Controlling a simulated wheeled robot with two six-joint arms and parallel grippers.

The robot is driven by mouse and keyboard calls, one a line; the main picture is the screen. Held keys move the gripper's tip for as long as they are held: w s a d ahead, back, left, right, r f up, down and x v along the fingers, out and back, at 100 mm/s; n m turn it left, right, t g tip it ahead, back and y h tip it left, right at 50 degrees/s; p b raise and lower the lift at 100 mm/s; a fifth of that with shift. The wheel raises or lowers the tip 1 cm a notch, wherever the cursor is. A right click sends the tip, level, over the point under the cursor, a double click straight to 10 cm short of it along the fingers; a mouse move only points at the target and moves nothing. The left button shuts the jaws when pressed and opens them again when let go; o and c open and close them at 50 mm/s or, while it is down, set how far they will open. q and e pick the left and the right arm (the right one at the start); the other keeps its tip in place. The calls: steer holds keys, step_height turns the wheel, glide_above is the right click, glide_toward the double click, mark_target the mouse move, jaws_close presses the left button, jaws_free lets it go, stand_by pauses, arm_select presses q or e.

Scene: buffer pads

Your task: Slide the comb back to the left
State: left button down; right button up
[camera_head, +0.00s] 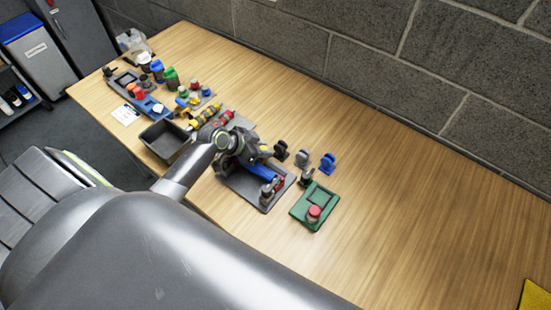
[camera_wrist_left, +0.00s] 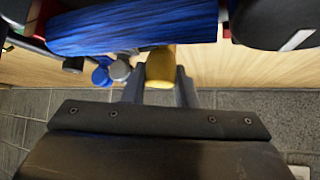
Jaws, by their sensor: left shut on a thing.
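My left gripper (camera_head: 256,153) is over the dark grey tray (camera_head: 233,184) in the head view. In the left wrist view its two fingers stand on either side of a small yellow piece (camera_wrist_left: 160,68), apparently the comb's grip, and are shut on it. The rest of the comb cannot be made out. A blue roller-like pad (camera_head: 263,172) lies on the tray beside the gripper. It fills the top of the left wrist view as a fuzzy blue cylinder (camera_wrist_left: 130,27). My arm and gripper hide part of the tray. My right gripper is in neither view.
A green tray (camera_head: 302,212) with a red-topped knob (camera_head: 314,212) lies right of the grey tray. Several small clips, including a blue one (camera_head: 328,162), stand behind. A dark bin (camera_head: 164,142) and tools crowd the left. The table's right side is largely clear.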

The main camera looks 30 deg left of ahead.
arm_select(q)
steer(key=a, duration=0.1)
steer(key=a+b, duration=0.1)
steer(key=a, duration=0.2)
steer(key=shift+w+f, duration=0.15)
steer(key=shift+w, duration=0.15)
steer(key=shift+a+r, duration=0.15)
steer(key=shift+r, duration=0.05)
steer(key=c, duration=1.6)
jaws_free()
steer(key=o, duration=0.5)
steer(key=shift+a, duration=0.15)
steer(key=shift+c, duration=0.2)
